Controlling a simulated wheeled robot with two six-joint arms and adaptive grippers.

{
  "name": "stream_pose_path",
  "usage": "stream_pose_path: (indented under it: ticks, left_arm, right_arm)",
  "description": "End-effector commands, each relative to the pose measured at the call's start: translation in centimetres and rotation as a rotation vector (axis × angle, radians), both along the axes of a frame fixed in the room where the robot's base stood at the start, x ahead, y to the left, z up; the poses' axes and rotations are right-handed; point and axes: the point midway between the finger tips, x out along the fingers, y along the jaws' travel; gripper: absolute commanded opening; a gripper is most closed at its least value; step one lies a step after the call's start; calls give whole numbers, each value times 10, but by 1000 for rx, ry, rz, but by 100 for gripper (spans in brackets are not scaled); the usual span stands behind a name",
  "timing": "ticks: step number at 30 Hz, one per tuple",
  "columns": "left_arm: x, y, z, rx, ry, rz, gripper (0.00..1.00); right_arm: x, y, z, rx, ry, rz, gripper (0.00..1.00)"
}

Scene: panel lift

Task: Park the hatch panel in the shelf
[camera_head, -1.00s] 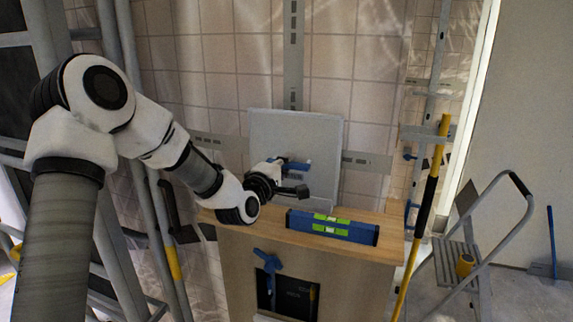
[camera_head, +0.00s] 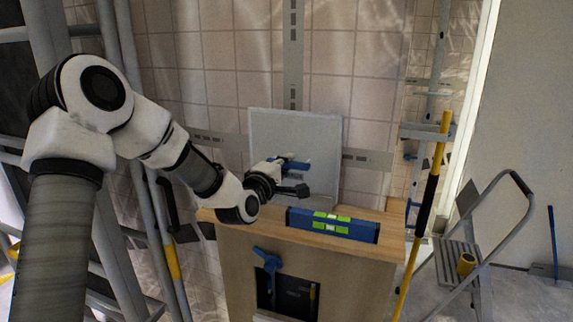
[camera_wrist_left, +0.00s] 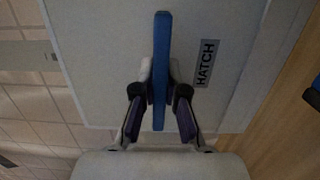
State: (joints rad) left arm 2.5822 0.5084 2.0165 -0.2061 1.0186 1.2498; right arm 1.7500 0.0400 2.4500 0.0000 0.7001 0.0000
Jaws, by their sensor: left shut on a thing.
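The hatch panel (camera_head: 318,134) is a pale grey square plate, upright behind the wooden cabinet's top in the head view. In the left wrist view the panel (camera_wrist_left: 110,60) fills much of the picture and carries a label reading HATCH. A blue bar handle (camera_wrist_left: 162,65) stands on its face. My left gripper (camera_head: 292,177) reaches in from the left in front of the panel. In the left wrist view my left gripper (camera_wrist_left: 160,95) has its two fingers closed on either side of the blue handle. My right gripper is not in view. Whether the panel touches the cabinet top is hard to tell.
A wooden cabinet (camera_head: 225,255) has a dark opening (camera_head: 290,295) in its front and a blue clamp (camera_head: 268,262) beside it. A blue spirit level (camera_head: 332,225) lies on top. A yellow-black pole (camera_head: 427,200) and a step ladder (camera_head: 465,255) stand right. Scaffold tubes (camera_head: 140,185) stand left.

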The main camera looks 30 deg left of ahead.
Motion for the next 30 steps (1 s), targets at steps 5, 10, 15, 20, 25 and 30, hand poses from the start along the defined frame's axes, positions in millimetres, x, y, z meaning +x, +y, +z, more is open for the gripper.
stream_pose_path:
  ticks: [5, 10, 15, 20, 25, 30]
  left_arm:
    - [0, 0, 2, 2, -5, 0, 0]
    - [0, 0, 2, 1, -4, 0, 40]
    - [0, 0, 1, 1, -2, 0, 40]
    - [-2, 0, -1, -1, 3, 0, 40]
    - [-27, -3, -1, -5, 1, -1, 40]
    - [-72, -7, -1, -9, -2, -1, 40]
  right_arm:
    - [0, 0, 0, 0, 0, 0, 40]
    - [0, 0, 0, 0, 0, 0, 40]
    - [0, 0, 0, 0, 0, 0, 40]
    - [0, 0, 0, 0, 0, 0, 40]
    - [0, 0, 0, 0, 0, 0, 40]
    - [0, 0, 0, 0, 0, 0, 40]
